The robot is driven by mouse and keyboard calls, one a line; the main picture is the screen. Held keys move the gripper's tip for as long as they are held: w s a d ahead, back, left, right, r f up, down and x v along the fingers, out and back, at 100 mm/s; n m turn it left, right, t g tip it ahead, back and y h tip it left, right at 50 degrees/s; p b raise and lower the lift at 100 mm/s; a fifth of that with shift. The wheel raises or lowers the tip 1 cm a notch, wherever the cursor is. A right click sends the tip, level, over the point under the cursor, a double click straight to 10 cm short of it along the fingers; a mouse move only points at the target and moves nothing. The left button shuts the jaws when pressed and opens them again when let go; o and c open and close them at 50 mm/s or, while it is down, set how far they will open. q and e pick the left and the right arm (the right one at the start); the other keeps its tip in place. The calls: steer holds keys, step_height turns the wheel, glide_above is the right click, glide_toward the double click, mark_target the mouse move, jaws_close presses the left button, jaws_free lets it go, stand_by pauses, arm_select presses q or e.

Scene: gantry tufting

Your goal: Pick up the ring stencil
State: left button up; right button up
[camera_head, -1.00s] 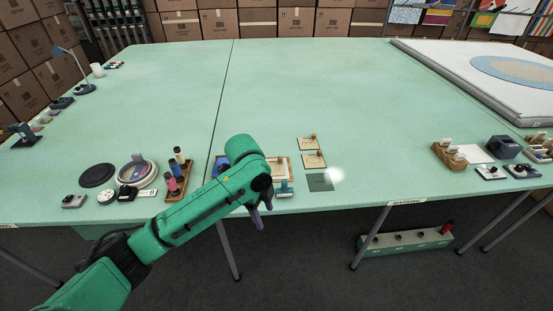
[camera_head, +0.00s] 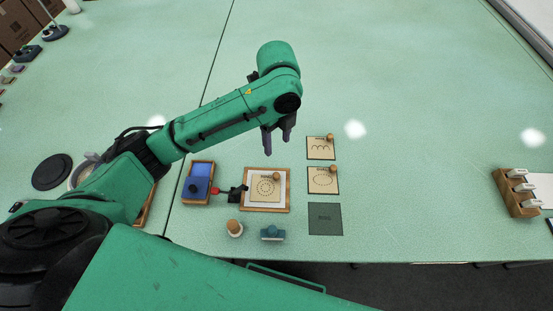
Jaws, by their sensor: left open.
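A pale square stencil (camera_head: 265,188) with a round dotted pattern and a wooden knob lies in a wood-framed tray (camera_head: 288,196). A second stencil (camera_head: 322,181), with a single dotted loop and a knob, lies just right of the tray. Both patterns are round, and I cannot read a name on either one. A third stencil (camera_head: 320,148) with a scalloped line lies behind the second. My left gripper (camera_head: 278,144) is open and empty, fingers pointing down, above the table behind the tray. My right gripper is out of view.
A dark green mat (camera_head: 325,219) with faint lettering lies in front of the loop stencil. A blue pad box (camera_head: 198,184), a round wooden-topped stamp (camera_head: 234,229) and a teal-handled block (camera_head: 272,233) stand near the tray. A wooden rack (camera_head: 516,193) stands far right. The table behind is clear.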

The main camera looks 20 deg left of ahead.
arm_select(q)
steer(key=p, duration=0.1)
glide_above(276, 175)
steer(key=f, duration=0.6)
steer(key=shift+s, duration=0.4)
steer(key=f, duration=0.2)
steer(key=f+p, duration=0.1)
steer(key=f, duration=0.2)
steer(key=w+f, duration=0.1)
steer(key=f, duration=0.1)
steer(key=shift+f+p, duration=0.15)
steer(key=shift+p, duration=0.2)
steer(key=shift+s+f, duration=0.1)
steer(key=shift+f, duration=0.1)
steer(key=shift+c, duration=0.4)
jaws_close()
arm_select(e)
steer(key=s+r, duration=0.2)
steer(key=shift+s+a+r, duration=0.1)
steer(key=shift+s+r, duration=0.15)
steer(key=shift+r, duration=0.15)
